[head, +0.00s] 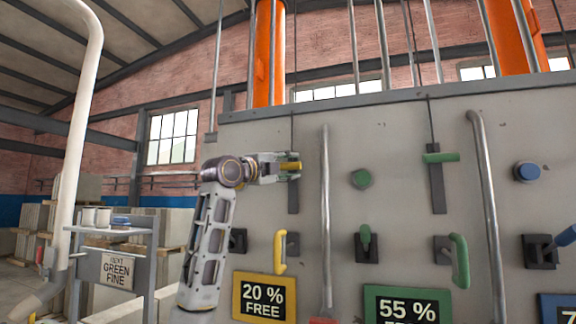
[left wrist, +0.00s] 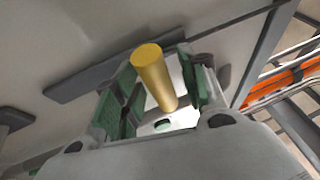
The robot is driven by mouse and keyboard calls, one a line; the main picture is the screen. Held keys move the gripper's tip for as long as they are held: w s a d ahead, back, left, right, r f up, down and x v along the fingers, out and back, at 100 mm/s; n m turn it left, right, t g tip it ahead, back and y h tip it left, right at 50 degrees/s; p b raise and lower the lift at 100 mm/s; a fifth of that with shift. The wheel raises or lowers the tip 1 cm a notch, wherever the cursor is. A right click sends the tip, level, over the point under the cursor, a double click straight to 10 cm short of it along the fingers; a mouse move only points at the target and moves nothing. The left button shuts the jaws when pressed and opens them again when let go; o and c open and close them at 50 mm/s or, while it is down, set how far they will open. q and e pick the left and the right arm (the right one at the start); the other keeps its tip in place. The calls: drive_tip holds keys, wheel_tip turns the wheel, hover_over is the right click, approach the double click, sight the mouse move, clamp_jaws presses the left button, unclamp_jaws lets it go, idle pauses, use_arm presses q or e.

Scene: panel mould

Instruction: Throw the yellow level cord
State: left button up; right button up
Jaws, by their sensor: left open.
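The yellow cord handle (head: 291,166) is a short yellow bar on a thin cord in front of a dark vertical slot plate on the grey panel. My left gripper (head: 288,168) is at this handle, with its arm rising from below. In the left wrist view the yellow handle (left wrist: 153,75) appears as a cylinder between the two green-padded fingers of my open gripper (left wrist: 158,98). Whether the fingers touch it is not clear. My right gripper is not in view.
A yellow lever (head: 280,252) sits below, above the "20 % FREE" sign (head: 263,298). A steel rail (head: 326,220) stands close right of the gripper. A green cord handle (head: 441,158) and green button (head: 362,179) are farther right. A shelf stand (head: 115,230) is left.

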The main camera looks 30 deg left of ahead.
use_arm(q)
drive_tip(key=shift+c, duration=0.2)
clamp_jaws()
idle(0.4)
